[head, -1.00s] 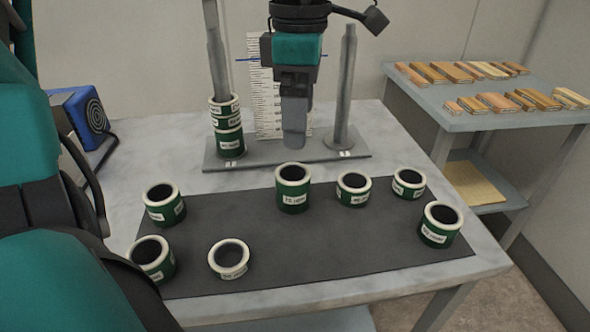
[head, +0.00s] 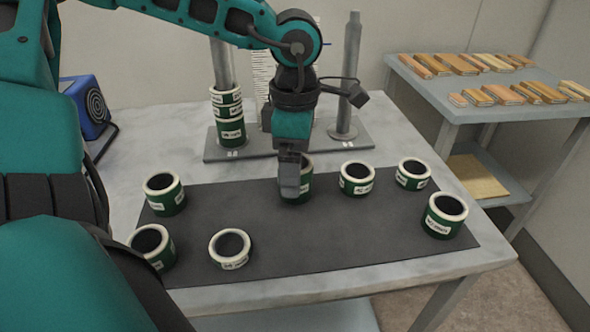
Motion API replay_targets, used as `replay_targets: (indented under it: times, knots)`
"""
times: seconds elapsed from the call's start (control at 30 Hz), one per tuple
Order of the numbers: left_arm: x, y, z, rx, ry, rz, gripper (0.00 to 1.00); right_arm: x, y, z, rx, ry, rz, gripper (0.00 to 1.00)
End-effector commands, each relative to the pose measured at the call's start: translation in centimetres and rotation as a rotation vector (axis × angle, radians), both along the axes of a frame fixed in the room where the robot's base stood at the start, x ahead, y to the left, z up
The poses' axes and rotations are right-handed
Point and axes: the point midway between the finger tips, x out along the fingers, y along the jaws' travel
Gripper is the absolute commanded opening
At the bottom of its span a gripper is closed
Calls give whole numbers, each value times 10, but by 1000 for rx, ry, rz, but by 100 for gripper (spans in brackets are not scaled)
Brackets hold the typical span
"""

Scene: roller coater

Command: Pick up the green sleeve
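The tall green sleeve (head: 306,181) with a white rim stands upright near the middle of the dark mat. My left gripper (head: 290,190) points down at it and hides most of it, including its label. The fingers are seen edge-on, so I cannot tell whether they are open, shut or touching the sleeve. Other green sleeves stand on the mat: two at the left (head: 164,196) (head: 158,258), a short one at the front (head: 231,262), and several at the right (head: 357,186) (head: 413,182) (head: 437,228). My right gripper is not in view.
Behind the mat (head: 330,245), a grey base (head: 290,146) carries two posts. The left post (head: 221,65) holds stacked sleeves (head: 230,132); the right post (head: 350,80) is bare. A blue device (head: 88,105) is at the left. A side table (head: 470,95) holds wooden blocks.

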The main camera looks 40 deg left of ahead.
Motion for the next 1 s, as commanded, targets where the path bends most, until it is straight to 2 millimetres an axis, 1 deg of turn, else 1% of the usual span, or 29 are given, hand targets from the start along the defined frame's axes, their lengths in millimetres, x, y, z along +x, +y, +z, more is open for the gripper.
replay_targets:
  times: [0.03,0.1,0.33,0.9,0.93,1.0]
  knots:
    - [0,0,-5,0,1,-1,92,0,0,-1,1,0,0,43]
    - [0,0,-8,0,-1,-2,92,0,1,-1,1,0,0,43]
    - [0,0,-9,0,-1,-1,91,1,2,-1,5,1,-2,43]
    - [0,0,-8,0,-1,-1,36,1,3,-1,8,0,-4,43]
    - [0,0,-8,0,-1,-1,33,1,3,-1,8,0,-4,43]
    - [0,0,-8,0,-2,-1,32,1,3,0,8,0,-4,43]
